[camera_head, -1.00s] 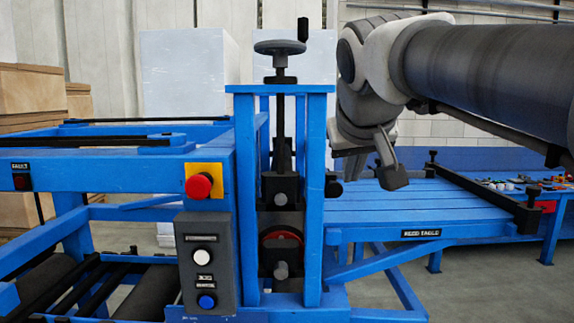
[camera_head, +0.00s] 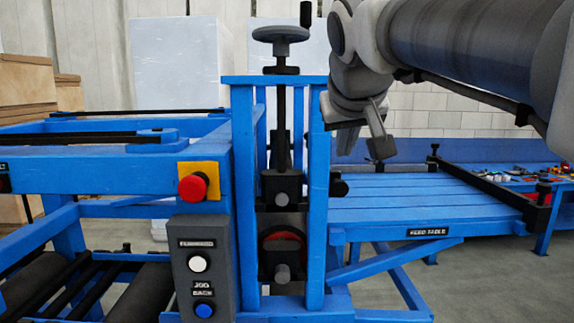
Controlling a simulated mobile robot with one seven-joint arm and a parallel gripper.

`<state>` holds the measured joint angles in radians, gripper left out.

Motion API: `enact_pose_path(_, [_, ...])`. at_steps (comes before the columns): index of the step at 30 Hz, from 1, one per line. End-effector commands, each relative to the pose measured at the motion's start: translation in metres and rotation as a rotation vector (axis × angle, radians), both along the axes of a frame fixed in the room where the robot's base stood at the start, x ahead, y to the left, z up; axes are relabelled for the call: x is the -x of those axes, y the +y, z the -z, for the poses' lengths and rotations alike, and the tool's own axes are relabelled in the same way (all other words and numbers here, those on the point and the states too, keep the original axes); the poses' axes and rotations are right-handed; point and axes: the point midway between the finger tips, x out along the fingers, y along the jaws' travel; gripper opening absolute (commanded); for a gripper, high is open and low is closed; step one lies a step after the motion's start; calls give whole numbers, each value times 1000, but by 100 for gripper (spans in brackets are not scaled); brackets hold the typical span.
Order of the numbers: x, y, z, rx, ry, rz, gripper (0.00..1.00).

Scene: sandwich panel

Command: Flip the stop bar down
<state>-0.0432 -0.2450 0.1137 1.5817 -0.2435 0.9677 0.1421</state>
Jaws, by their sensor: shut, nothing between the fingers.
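My gripper (camera_head: 381,146) hangs from the grey wrist at the upper right. It is shut and empty, and appears in front of the blue feed table's (camera_head: 400,205) far left part. A dark bar (camera_head: 482,190) with upright posts runs along the feed table's right end. Another dark bar (camera_head: 80,139) lies across the blue frame on the left, by a blue rounded piece (camera_head: 152,137). No label marks either one as the stop bar, so I cannot tell which it is. My gripper is apart from both in the picture.
A blue upright frame (camera_head: 317,190) with a handwheel (camera_head: 281,34) stands left of my gripper. A red stop button (camera_head: 193,187) and a grey control box (camera_head: 203,265) are on its left. Small tools (camera_head: 525,172) lie on a blue bench at the far right.

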Motion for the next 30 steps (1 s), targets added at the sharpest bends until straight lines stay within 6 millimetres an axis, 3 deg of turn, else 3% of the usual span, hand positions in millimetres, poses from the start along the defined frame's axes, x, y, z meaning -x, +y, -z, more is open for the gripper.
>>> enact_pose_path(18, [-68,-10,58,1,4,1,0])
enact_pose_path(30, [-75,-10,64,1,1,1,0])
